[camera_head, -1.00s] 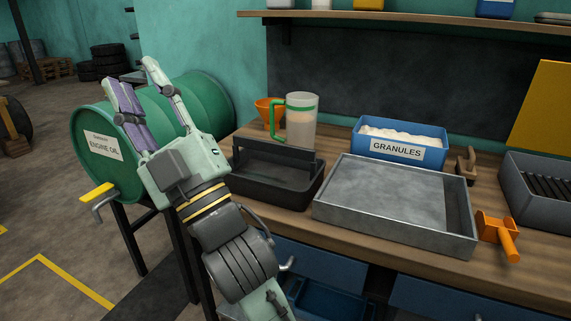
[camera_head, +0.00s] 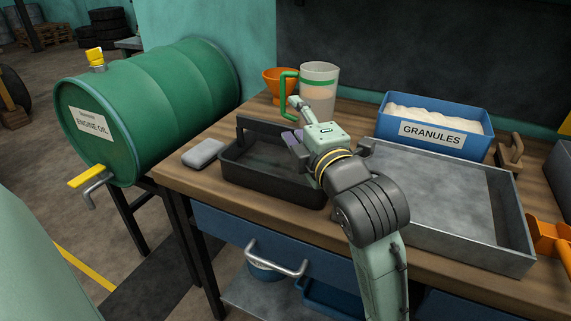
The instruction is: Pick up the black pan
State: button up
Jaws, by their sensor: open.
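The black pan (camera_head: 235,172) is a dark rectangular tray with a raised carrying handle bar across its top. It sits on the wooden bench, left of the grey metal tray. My gripper (camera_head: 291,121) is open above the pan's right back part, beside the right end of the handle. Its fingers point left and away, one with a purple pad showing. My gripper and wrist hide the right part of the pan. I cannot tell whether a finger touches the handle.
A blue granules bin (camera_head: 450,115) and a grey metal tray (camera_head: 485,205) lie right. A grey block (camera_head: 203,153) sits left.

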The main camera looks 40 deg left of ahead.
aim_at(284, 131)
notch_tip(284, 131, down, 6)
jog(key=b, duration=0.4)
jog(key=p+x, duration=0.1)
jog(key=x, duration=0.6)
jog(key=shift+w+a, duration=0.2)
jog(key=shift+a, duration=0.1)
grip_shut()
jog(key=shift+r, duration=0.15)
